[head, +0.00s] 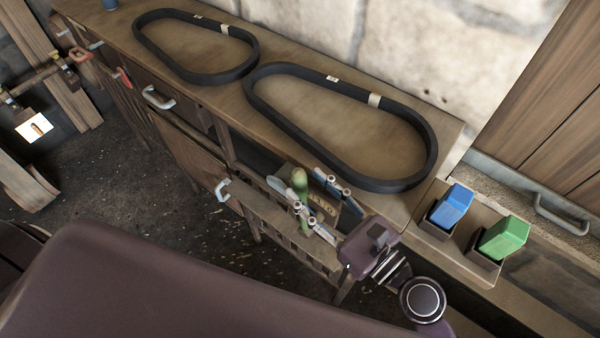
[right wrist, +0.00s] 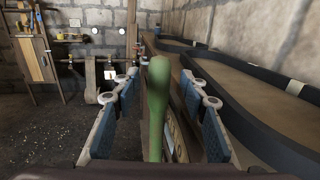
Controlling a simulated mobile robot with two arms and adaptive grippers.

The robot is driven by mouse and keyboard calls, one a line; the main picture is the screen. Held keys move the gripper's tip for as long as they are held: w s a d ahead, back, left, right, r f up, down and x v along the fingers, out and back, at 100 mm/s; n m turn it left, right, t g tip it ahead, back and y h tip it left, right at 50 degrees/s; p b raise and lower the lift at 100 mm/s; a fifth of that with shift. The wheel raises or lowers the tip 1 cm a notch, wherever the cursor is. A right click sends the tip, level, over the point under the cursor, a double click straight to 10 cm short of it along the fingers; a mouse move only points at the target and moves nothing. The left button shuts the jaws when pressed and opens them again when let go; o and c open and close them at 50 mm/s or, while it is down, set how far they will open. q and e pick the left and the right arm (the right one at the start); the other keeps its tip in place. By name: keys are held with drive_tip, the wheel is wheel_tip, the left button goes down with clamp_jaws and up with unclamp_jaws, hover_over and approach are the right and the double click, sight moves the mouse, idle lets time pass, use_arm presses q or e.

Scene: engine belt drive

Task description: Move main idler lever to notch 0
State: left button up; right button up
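The lever with the rounded green handle (head: 300,184) stands at the front of the bench, beside a plate with lettering (head: 323,207) that is mostly covered, so I cannot read the notch. My right gripper (head: 296,177) is open, with one finger on each side of the green handle. In the right wrist view the handle (right wrist: 158,105) rises between the two blue-padded fingers, with a visible gap on both sides. The lettered plate (right wrist: 178,137) shows just behind it. My left gripper is not in view.
Two black belts (head: 183,75) (head: 270,118) lie on the wooden bench top (head: 340,132). A blue block (head: 453,205) and a green block (head: 504,237) sit in dark holders to the right. Drawers with handles (head: 158,98) line the bench front. The floor before it is clear.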

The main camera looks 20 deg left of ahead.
sight(305, 185)
drive_tip(key=shift+p+x, duration=0.3)
drive_tip(key=shift+x, duration=1.35)
clamp_jaws()
